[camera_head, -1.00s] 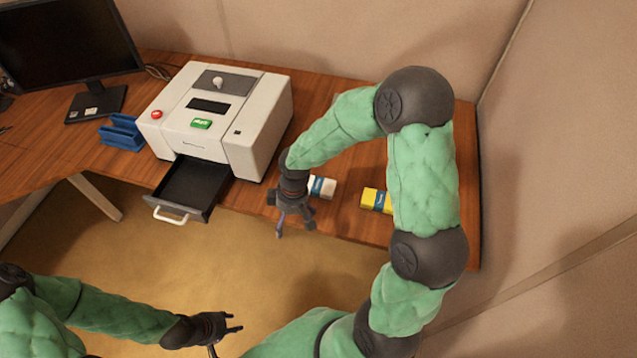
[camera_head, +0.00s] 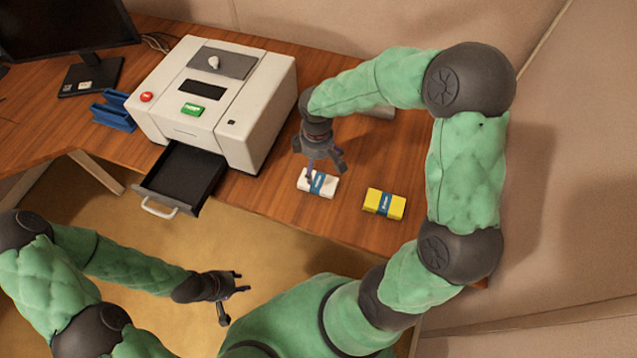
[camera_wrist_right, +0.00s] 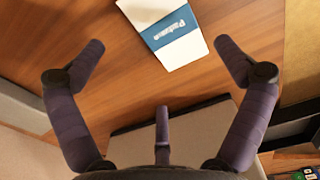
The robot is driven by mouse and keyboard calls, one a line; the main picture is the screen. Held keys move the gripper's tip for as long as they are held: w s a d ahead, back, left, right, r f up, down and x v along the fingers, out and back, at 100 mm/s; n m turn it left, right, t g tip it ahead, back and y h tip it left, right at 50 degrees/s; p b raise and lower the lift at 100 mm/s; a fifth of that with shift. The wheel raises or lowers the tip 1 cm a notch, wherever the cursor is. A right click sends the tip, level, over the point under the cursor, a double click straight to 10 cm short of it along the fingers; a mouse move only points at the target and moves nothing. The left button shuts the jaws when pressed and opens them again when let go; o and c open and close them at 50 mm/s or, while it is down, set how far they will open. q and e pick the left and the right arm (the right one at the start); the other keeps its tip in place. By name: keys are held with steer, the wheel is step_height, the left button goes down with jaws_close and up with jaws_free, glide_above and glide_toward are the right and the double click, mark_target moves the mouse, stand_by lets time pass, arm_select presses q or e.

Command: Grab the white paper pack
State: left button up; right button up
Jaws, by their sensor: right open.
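The white paper pack (camera_head: 329,187) has a blue band and lies flat on the wooden desk, right of the printer. My right gripper (camera_head: 322,173) is just above and behind the pack in the head view, fingers spread and empty. In the right wrist view the white paper pack (camera_wrist_right: 186,53) lies beyond the open fingers of the right gripper (camera_wrist_right: 161,62), near the top edge and partly cut off. My left gripper (camera_head: 233,290) hangs over the floor in front of the desk, with its fingers apart and nothing between them.
A yellow pack (camera_head: 384,203) lies to the right of the white one. The white printer (camera_head: 218,95) stands to the left, its black drawer (camera_head: 180,178) pulled out past the desk edge. A blue holder (camera_head: 113,111) and a monitor (camera_head: 66,25) are further left.

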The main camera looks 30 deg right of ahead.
mark_target(318, 177)
steer(key=shift+f, duration=0.75)
steer(key=f+b, duration=0.2)
steer(key=f, duration=0.1)
steer(key=f+b, duration=0.1)
steer(key=f, duration=0.1)
steer(key=shift+s, duration=0.3)
steer(key=shift+r, duration=0.1)
steer(key=c, duration=1.1)
